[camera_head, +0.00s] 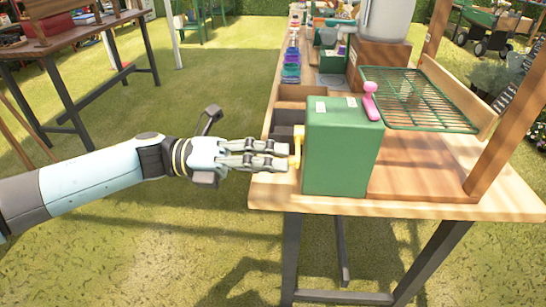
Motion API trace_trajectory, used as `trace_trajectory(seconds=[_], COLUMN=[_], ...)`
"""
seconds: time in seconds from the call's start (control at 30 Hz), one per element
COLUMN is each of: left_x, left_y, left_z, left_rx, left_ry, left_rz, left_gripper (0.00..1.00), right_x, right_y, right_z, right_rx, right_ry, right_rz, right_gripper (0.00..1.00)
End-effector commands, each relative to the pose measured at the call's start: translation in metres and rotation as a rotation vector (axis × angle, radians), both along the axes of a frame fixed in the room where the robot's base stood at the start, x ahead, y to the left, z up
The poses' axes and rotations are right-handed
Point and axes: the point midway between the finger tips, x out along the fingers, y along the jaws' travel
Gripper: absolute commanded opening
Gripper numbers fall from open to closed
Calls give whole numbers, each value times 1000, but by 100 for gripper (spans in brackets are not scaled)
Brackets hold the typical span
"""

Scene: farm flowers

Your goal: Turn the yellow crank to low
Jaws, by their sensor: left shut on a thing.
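The yellow crank (297,147) is on the left side of a green box (343,150) that stands at the near end of a wooden workbench. My left gripper (284,155) reaches in from the left and is shut on the crank. Its fingers cover part of the crank, so the crank's exact angle is hard to read. Any markings for low are not legible. My right gripper is not in view.
A pink-handled tool (370,100) sits on or beside the green box's top. A green wire rack (415,98) and a wooden post (507,120) are to the right. Wooden compartments (290,105) lie behind the box. Open grass is left of the bench.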

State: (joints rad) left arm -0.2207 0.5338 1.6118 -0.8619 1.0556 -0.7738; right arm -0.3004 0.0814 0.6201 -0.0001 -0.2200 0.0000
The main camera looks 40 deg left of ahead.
Motion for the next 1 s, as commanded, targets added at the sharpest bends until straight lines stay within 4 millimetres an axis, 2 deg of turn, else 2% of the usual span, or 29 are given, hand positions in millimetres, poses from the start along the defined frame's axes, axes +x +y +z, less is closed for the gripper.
trace_trajectory(seconds=[0.03, 0.4, 0.7, 1.0], left_x=[0, 4, 9, 12], left_y=[0, 2, 5, 7], left_z=[8, 32, 43, 46], left_rx=[-24, -196, -292, -332], left_ry=[35, 316, 472, 538], left_rz=[0, 0, 1, 0], left_gripper=[0, 0, 0, 0], right_x=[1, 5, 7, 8], right_y=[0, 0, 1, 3], right_z=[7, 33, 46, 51], right_rx=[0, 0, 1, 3], right_ry=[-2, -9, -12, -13], right_rz=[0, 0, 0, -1], right_gripper=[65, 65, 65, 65])
